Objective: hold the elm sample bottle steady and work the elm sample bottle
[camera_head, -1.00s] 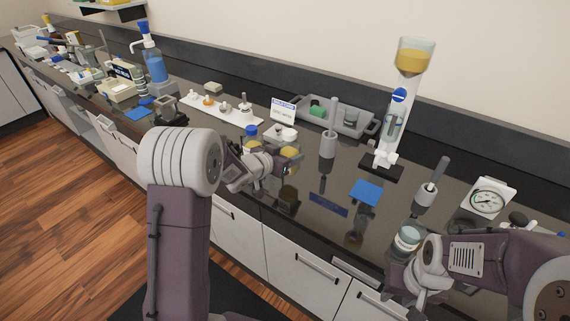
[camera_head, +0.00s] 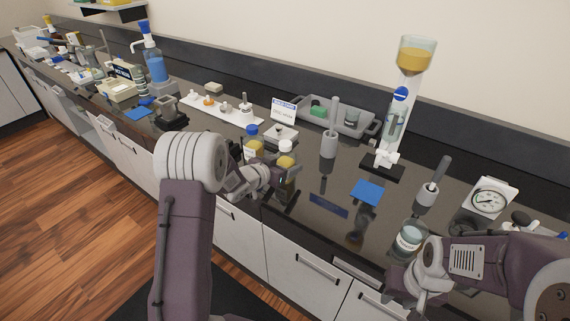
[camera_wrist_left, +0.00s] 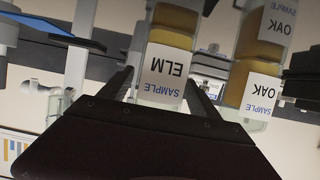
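The elm sample bottle (camera_wrist_left: 165,75), amber with a white ELM label, stands between my left fingers in the left wrist view, which shows it upside down. In the head view, the elm bottle (camera_head: 286,163) has a pale cap and sits at the tips of my left gripper (camera_head: 268,177), near the counter's front edge. The left fingers (camera_wrist_left: 160,82) flank the bottle closely and look shut on it. Whether its base touches the counter is unclear. My right gripper (camera_head: 412,268) is at the lower right beside a glass jar (camera_head: 410,237); its fingers are too unclear to judge.
The oak sample bottle (camera_head: 252,143), blue-capped, stands close behind; its label shows in the left wrist view (camera_wrist_left: 260,95). A grey tray (camera_head: 350,120), a grey post (camera_head: 329,140), a tall amber-filled column (camera_head: 397,120), a blue pad (camera_head: 367,192) and a gauge (camera_head: 489,200) stand to the right.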

